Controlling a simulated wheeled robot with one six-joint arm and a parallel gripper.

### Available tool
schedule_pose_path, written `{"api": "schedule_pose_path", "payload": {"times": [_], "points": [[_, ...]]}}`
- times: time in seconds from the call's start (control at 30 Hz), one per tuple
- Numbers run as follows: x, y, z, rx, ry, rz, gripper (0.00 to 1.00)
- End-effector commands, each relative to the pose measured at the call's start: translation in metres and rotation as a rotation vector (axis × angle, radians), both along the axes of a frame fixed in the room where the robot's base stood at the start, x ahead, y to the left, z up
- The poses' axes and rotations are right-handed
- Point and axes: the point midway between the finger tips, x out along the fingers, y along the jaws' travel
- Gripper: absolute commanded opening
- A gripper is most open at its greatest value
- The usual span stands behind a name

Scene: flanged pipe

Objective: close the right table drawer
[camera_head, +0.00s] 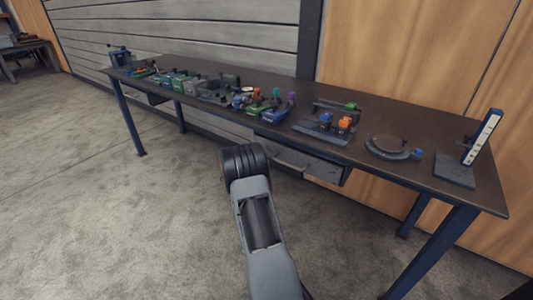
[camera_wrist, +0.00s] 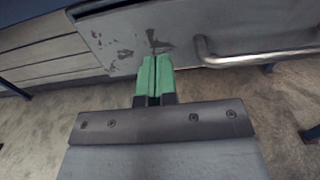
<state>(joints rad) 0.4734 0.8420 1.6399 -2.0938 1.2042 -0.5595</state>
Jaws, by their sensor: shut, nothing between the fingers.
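The right table drawer (camera_head: 322,171) is a grey box under the right part of the long table (camera_head: 225,108). In the head view its front seems to stand out a little from under the tabletop; I cannot tell how far. In the wrist view the scuffed grey drawer front (camera_wrist: 185,28) fills the top, with a bar handle (camera_wrist: 255,56) at right. My gripper (camera_wrist: 154,78) has green fingertips pressed together and empty. They point at the drawer front, left of the handle, at its lower edge; I cannot tell if they touch. In the head view my arm hides the fingertips.
The tabletop carries several small tools, vises and coloured parts, a round plate (camera_head: 388,146) and an upright white gauge (camera_head: 482,137). Another drawer (camera_head: 156,98) sits under the left part. Blue table legs (camera_head: 437,252) stand at the right. The concrete floor in front is clear.

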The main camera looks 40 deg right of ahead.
Motion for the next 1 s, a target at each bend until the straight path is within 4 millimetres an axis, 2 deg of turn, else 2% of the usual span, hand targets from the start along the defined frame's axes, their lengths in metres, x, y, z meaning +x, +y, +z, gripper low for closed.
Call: {"api": "schedule_pose_path", "payload": {"times": [0.03,0.2,0.43,0.6,0.87,0.93,1.0], "points": [[0.0,0.013,0.001,0.002,0.002,0.005,0.0],[-0.006,0.049,0.0,0.002,0.002,0.004,0.0],[-0.013,0.083,-0.001,0.002,0.002,-0.001,0.0],[-0.016,0.096,-0.001,0.003,0.002,-0.004,0.0],[-0.017,0.1,-0.002,0.004,-0.008,-0.005,0.0],[-0.019,0.1,-0.007,0.04,-0.041,-0.018,0.0],[-0.033,0.101,-0.021,0.105,-0.072,-0.077,0.0]]}}
